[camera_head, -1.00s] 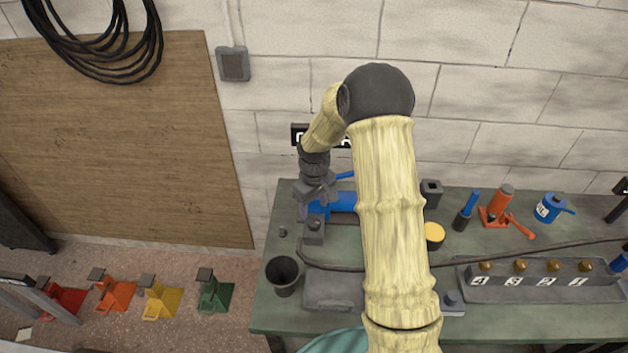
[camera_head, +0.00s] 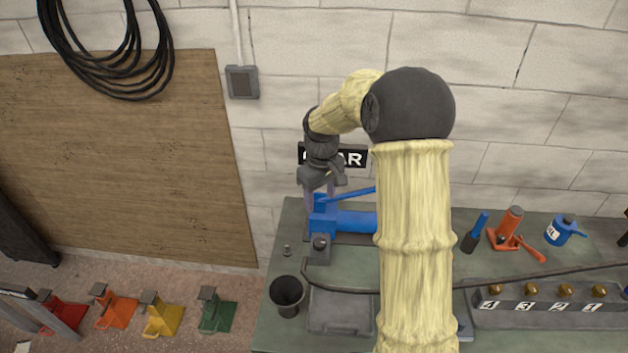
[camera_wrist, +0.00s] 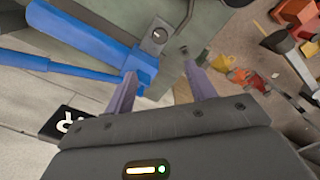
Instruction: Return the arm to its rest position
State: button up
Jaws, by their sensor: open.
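My gripper (camera_head: 322,195) is open, with its two purple-grey fingers apart. It hangs above the blue tool (camera_head: 356,220) at the left end of the green bench (camera_head: 262,330). In the wrist view my gripper (camera_wrist: 160,90) has one finger beside the end of the blue tool (camera_wrist: 95,50), with nothing seen between the fingers. I cannot tell whether that finger touches the tool. My arm is raised and bent, and it hides the middle of the bench.
A black cup (camera_head: 287,295) and a grey tray (camera_head: 340,312) are near the bench's left front. A numbered rack (camera_head: 550,305), an orange jack (camera_head: 510,230) and a blue can (camera_head: 563,230) are at the right. A wall sign (camera_head: 350,157) is partly behind my arm.

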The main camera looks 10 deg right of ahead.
jog(key=s+m+t, duration=0.2)
jog(key=s+m, duration=0.3)
jog(key=s, duration=1.5)
jog(key=shift+s+r+m+t, duration=0.3)
jog(key=shift+s, duration=0.1)
jog(key=shift+a, duration=0.1)
dwell(0.8)
